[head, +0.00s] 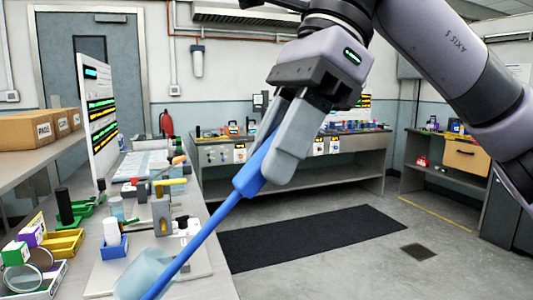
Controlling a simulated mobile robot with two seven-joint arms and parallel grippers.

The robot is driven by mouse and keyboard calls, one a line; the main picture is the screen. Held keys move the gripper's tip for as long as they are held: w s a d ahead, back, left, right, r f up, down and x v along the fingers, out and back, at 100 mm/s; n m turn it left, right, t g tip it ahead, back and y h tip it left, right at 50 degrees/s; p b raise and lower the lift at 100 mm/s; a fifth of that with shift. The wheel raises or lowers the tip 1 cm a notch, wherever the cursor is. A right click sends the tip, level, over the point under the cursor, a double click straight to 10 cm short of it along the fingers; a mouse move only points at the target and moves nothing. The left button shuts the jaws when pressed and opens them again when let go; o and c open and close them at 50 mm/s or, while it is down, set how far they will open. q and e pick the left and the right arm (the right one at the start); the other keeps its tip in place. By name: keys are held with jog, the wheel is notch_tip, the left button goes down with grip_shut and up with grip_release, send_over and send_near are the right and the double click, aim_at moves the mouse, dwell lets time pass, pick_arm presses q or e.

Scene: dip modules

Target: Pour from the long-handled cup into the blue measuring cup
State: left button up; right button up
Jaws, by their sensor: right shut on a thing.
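My right gripper (264,165) is shut on the blue grip of the long-handled cup (210,226). The handle slants down to the lower left and runs out of the bottom edge. A pale blue, see-through cup (140,275) shows beside the handle's lower end, cut by the frame. I cannot tell whether it is the bowl of the long-handled cup or the blue measuring cup. A small pale blue vessel (117,208) stands farther back on the bench. Any liquid is too unclear to tell. My left gripper is not in view.
The left bench (205,262) holds a blue holder (113,249) with a white cylinder, yellow bins (62,243) and a dark post (64,205). A white board (100,110) stands behind. A black floor mat (310,237) lies right of the bench, with open floor around.

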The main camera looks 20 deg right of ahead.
pick_arm(q)
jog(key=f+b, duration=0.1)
jog(key=b, duration=0.1)
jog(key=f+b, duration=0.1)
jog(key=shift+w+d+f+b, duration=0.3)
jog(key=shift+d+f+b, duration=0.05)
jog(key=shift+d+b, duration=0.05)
pick_arm(e)
jog(key=f, duration=0.1)
jog(key=d+f+y, duration=0.1)
jog(key=f, duration=0.1)
jog(key=shift+d+y, duration=0.3)
jog(key=shift+f, duration=0.15)
dwell(1.0)
